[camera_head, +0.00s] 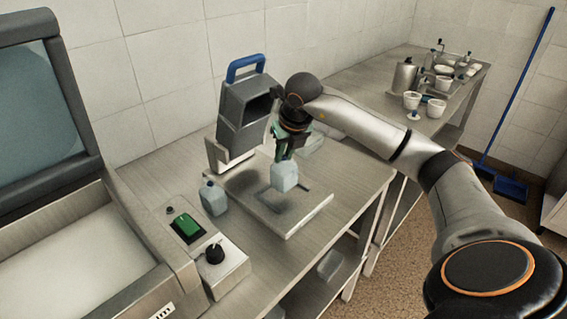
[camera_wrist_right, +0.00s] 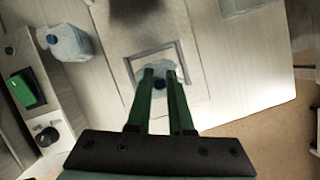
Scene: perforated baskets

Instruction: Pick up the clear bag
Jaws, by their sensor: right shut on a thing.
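My right gripper (camera_head: 287,152) is shut on a pale blue, see-through container (camera_head: 284,178), which hangs below the fingers over a square plate (camera_head: 312,219). It looks more like a small jug than a limp bag. In the right wrist view, the green fingers (camera_wrist_right: 161,74) stand either side of its dark blue cap and hide much of its body (camera_wrist_right: 144,62). A similar container with a blue cap (camera_head: 213,199) stands to the left, and it also shows in the right wrist view (camera_wrist_right: 71,43). My left gripper is out of view.
A grey device with a blue handle (camera_head: 245,66) stands behind the plate. A pale box (camera_head: 312,143) sits behind the gripper. A control box with a green switch (camera_head: 187,227) is at front left. Cups and pots (camera_head: 412,100) stand on the far counter.

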